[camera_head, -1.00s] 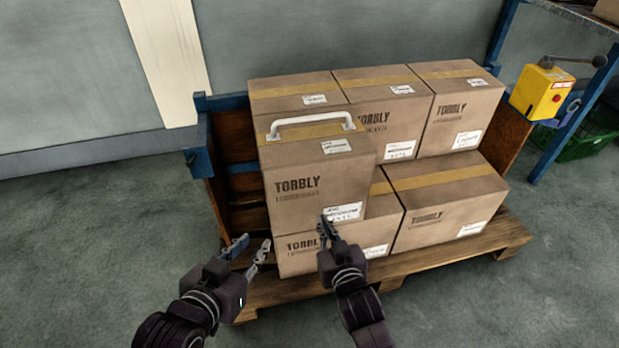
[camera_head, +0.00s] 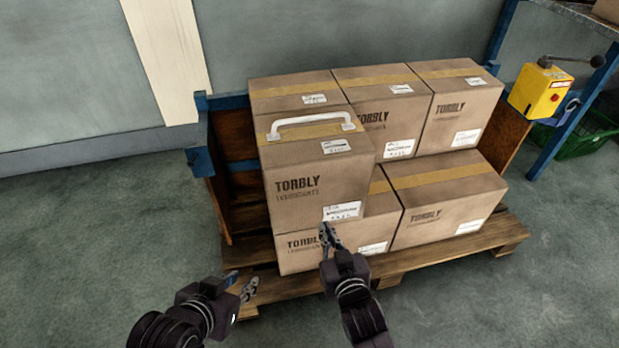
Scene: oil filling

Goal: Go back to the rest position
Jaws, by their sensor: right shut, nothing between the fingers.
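My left gripper (camera_head: 241,284) is low at the front left corner of the pallet, its two fingers spread apart with nothing between them. My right gripper (camera_head: 325,235) is shut and empty, in front of the lower left carton (camera_head: 297,256). The tips overlap the stacked cartons in the picture, so I cannot tell whether they touch. A brown TORBLY carton (camera_head: 310,205) with a white handle (camera_head: 311,122) on top stands above and behind the grippers.
Several cartons are stacked on a wooden pallet (camera_head: 440,255) with blue-framed side panels. The floor (camera_head: 90,240) at left is clear.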

